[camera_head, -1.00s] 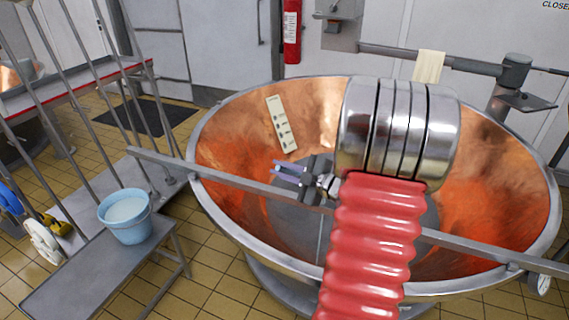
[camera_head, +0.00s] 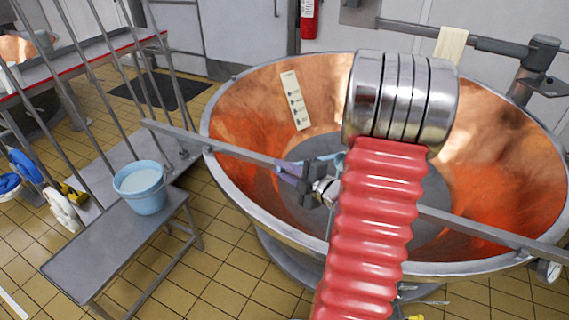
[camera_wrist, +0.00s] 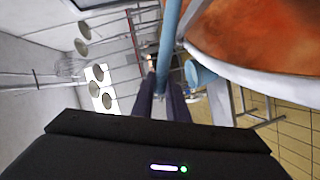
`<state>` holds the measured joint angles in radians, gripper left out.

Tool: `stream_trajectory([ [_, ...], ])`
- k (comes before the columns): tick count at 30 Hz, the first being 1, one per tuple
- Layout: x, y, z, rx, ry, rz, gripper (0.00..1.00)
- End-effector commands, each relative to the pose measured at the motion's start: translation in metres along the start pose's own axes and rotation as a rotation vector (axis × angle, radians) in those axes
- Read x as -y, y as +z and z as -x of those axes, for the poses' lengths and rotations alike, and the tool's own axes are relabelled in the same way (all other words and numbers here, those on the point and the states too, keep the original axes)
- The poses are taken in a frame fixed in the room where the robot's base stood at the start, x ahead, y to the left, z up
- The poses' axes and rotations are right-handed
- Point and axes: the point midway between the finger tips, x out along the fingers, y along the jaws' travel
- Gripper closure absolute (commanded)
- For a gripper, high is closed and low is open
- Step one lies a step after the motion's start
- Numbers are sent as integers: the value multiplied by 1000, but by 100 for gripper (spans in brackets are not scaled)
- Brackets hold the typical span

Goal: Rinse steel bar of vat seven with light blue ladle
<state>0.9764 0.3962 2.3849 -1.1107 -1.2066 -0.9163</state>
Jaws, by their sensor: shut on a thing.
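The copper vat (camera_head: 245,105) fills the right of the head view. A steel bar (camera_head: 470,222) lies across its rim. My gripper (camera_head: 290,172) is over the vat beside the bar. It is shut on the light blue ladle (camera_head: 338,160), mostly hidden behind my gripper and arm in this view. In the wrist view the ladle's light blue shaft (camera_wrist: 169,45) runs up from between my fingers (camera_wrist: 166,104). I cannot tell whether the ladle touches the bar. A light blue bucket (camera_head: 141,188) with pale liquid stands on a grey bench left of the vat.
The grey bench (camera_head: 85,258) stands low at the left. Metal railings (camera_head: 100,95) rise behind it. A white cloth (camera_head: 451,45) hangs on a horizontal pipe behind the vat. The tiled floor (camera_head: 225,270) between bench and vat is partly clear.

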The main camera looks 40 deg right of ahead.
Motion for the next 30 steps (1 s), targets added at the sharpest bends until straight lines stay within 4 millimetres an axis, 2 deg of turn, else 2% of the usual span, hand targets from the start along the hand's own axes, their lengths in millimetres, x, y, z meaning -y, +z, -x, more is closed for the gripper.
stream_trajectory([
  [10, 29, -7, -6, 20, -1, 109, 100],
  [30, 84, 1, -17, 62, 0, 322, 100],
])
